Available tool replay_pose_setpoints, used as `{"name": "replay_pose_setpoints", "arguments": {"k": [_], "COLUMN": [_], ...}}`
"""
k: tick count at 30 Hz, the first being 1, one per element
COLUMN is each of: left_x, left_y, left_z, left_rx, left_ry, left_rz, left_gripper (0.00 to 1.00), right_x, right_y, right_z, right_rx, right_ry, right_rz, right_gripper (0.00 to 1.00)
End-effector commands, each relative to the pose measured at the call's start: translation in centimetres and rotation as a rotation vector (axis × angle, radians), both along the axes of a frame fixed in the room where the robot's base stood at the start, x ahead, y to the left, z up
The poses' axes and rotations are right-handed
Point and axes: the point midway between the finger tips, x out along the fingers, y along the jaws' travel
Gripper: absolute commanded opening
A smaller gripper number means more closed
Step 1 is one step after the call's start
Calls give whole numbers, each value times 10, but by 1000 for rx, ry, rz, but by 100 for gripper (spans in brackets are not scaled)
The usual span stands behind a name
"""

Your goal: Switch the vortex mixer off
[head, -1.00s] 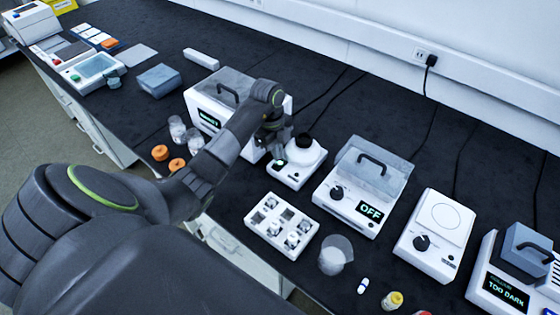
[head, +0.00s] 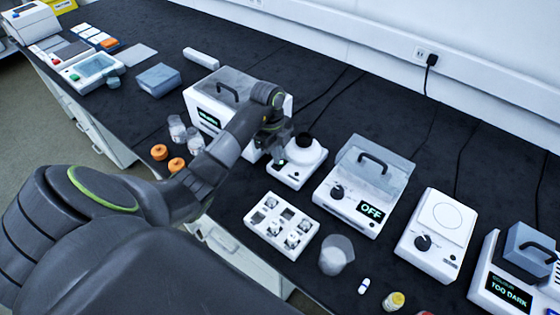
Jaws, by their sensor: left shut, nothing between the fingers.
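Whether the fingertips touch the mixer I cannot tell. My right gripper is not in the picture.
Behind my arm stands a white lidded device (head: 213,95). To the right are a lidded device reading OFF (head: 337,203) and a white plate with a knob (head: 440,250). In front are a vial rack (head: 268,238) and a beaker (head: 336,257). Two glass vessels and orange caps (head: 177,164) lie left of my arm.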

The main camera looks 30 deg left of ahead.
Motion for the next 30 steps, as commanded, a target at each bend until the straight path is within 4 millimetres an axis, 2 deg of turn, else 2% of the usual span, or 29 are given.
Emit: {"name": "replay_pose_setpoints", "arguments": {"k": [30], "left_x": [-1], "left_y": [0], "left_z": [-12], "left_rx": [-1], "left_ry": [2], "left_rz": [1], "left_gripper": [0], "right_x": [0], "right_y": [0], "right_z": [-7], "right_rx": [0], "right_ry": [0], "right_rz": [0], "right_gripper": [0]}}
